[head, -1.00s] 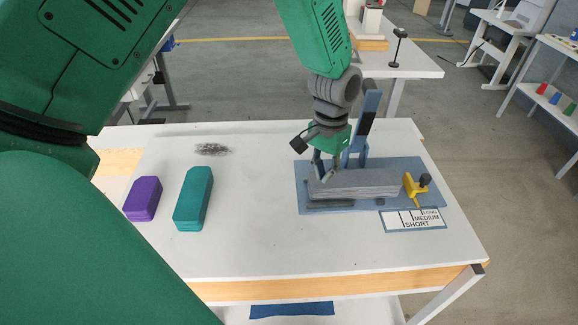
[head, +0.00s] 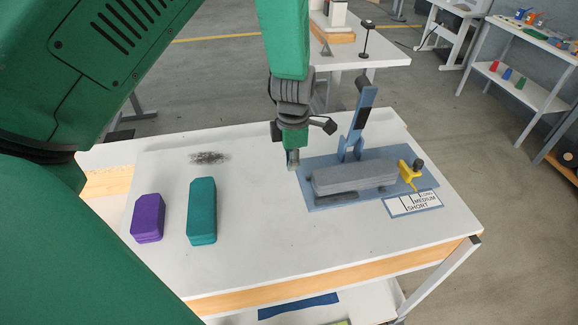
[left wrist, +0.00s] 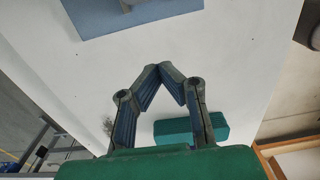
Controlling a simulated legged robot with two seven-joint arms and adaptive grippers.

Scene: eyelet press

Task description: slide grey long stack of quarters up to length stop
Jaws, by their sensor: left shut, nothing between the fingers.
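The long grey stack of quarters (head: 353,178) lies flat on the blue press base (head: 318,203). The yellow length stop (head: 409,177) stands at the stack's right end. The two look very close, but I cannot tell whether they touch. My left gripper (head: 293,165) is just off the left end of the stack, near the base's left edge. Its fingers are shut and empty; the left wrist view shows the tips together (left wrist: 160,70), with the blue base (left wrist: 130,14) beyond them. My right gripper is not in view.
The blue press lever (head: 358,125) rises behind the stack. A size card (head: 412,204) lies in front of the stop. A purple block (head: 148,218) and a teal block (head: 201,211) stand at left. A patch of dark bits (head: 209,158) lies behind them. The table between is clear.

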